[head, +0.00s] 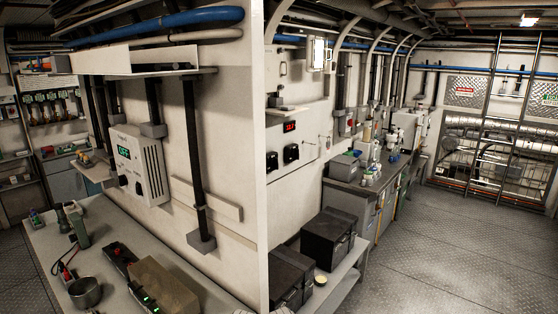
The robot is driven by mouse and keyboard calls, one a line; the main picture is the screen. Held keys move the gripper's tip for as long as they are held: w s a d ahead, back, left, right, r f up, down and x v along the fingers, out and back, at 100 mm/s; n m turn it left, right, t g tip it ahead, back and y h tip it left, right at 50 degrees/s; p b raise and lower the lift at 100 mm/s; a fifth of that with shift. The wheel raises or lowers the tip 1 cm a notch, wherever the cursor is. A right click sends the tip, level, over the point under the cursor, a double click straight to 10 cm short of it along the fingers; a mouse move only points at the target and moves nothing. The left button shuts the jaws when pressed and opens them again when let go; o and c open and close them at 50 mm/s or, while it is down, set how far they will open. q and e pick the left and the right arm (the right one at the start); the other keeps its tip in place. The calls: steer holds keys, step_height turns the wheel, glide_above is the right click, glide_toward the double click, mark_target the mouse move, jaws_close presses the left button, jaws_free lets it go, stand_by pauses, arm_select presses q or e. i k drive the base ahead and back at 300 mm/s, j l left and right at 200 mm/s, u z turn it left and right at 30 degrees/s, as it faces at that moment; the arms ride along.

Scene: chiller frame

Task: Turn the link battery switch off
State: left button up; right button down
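I cannot tell for sure which fitting is the link battery switch. A white wall panel right of the partition's corner carries a red lit display (289,126) and two dark square switches or knobs, a left one (272,162) and a right one (291,153). Their positions and labels are too small to read. A small box with a red part (350,122) is on the wall farther back. Neither of my grippers is in view.
A partition corner (262,200) splits the view. A bench (215,290) at left holds a metal pot (85,292) and several devices. Dark cases (327,238) stand on a low shelf below the panel. The grey floor (450,260) at right is clear.

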mark_target(274, 162)
steer(key=i+l, duration=0.55)
steer(key=l, duration=0.2)
steer(key=i+l+z, duration=0.15)
steer(key=i, duration=0.3)
steer(key=i+l+z, duration=0.15)
steer(key=i+l, duration=0.15)
steer(key=i, duration=0.15)
steer(key=i+l+z, duration=0.1)
steer(key=i, duration=0.4)
